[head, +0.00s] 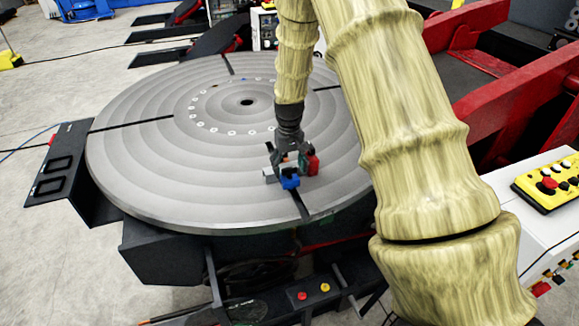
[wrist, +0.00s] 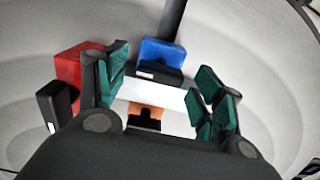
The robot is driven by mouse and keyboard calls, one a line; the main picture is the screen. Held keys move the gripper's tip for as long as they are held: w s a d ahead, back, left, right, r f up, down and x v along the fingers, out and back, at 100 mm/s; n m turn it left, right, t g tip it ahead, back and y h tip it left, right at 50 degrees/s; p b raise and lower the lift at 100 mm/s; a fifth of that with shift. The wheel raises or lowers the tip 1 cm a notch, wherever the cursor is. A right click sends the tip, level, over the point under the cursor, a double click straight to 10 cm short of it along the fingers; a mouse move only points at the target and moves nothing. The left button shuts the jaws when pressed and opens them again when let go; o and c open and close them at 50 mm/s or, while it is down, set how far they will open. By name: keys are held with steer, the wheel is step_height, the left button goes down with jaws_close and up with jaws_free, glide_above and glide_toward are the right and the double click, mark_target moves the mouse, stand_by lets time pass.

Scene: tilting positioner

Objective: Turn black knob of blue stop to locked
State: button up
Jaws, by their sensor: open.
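The blue stop (wrist: 162,50) sits on the round table, just beyond the fingers in the wrist view; it also shows in the head view (head: 290,179). Its black knob (wrist: 152,73) is on the side facing my gripper, with a small pale mark at its left end. My gripper (wrist: 163,90) is open, with green pads left and right of a pale block (wrist: 158,92). The knob lies ahead of and between the pads, apparently untouched. In the head view my gripper (head: 289,158) is low over the table and partly hides the blocks.
A red stop (wrist: 72,65) with a black knob (wrist: 55,104) is close to the left finger. An orange stop (wrist: 146,112) with a black part sits nearer. The turntable (head: 150,165) has dark radial slots and open surface to the left.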

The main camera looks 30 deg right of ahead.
mark_target(289, 168)
step_height(289, 168, up, 12)
steer(key=shift+f, duration=0.15)
stand_by(0.3)
stand_by(0.4)
